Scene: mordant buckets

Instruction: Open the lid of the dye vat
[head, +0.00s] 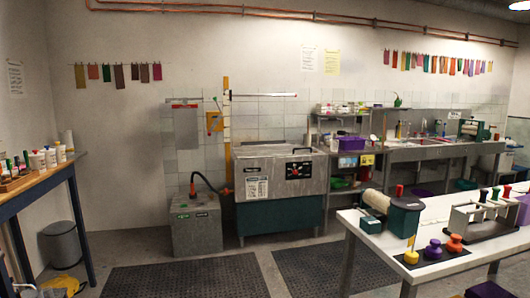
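The dye vat (278,214) stands against the back wall near the middle of the head view. It is a wide steel box on a dark teal base, with labels and a black control panel (299,170) on its front. Its grey lid (262,151) lies flat across the top and looks shut. A dark bar handle (303,150) shows at the right part of the top. Neither of my grippers can be made out in this view, and the vat is well ahead of me.
A white worktable (385,224) with tools fills the right foreground. A blue-edged table (38,188) is at the left. Dark floor mats (185,277) lie before the vat, with open floor between the tables.

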